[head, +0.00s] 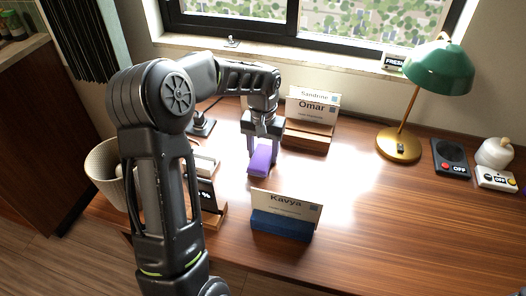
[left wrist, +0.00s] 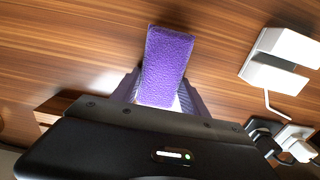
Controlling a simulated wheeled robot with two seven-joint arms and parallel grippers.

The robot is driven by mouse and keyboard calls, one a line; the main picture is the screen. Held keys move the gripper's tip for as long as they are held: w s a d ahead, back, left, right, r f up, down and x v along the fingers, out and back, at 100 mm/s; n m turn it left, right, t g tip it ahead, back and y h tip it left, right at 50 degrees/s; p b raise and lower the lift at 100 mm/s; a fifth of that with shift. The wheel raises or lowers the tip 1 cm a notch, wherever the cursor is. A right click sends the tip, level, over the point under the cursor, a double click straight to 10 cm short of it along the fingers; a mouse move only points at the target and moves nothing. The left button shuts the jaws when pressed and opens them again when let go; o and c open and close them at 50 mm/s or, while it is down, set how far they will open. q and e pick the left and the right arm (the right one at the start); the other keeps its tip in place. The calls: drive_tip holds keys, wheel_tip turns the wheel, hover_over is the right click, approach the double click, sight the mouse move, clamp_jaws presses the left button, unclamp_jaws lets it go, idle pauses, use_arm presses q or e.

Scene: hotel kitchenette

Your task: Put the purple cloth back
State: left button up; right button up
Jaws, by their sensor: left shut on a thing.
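The purple cloth (head: 260,160) is a small folded block with a fuzzy surface. My left gripper (head: 262,143) is shut on it and holds it over the wooden desk, between the blue name-card holder and the wooden one. In the left wrist view the cloth (left wrist: 166,65) sticks out from between the fingers of the left gripper (left wrist: 160,95), with wood grain behind it. I cannot tell the gap between cloth and desk. My right gripper is not in view.
A blue holder with the Kavya card (head: 282,225) stands in front. A wooden holder with the Omar card (head: 308,133) stands behind. A green lamp (head: 437,70), switch boxes (head: 450,157) and a round white item (head: 494,152) are at right. A pale bin (head: 104,170) is at left. The desk's middle right is clear.

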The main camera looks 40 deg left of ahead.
sight(263, 153)
use_arm(q)
drive_tip(key=o, duration=1.3)
drive_tip(key=shift+r, duration=0.3)
wheel_tip(263, 153, up, 12)
drive_tip(key=shift+f+p, duration=0.15)
drive_tip(key=shift+p, duration=0.35)
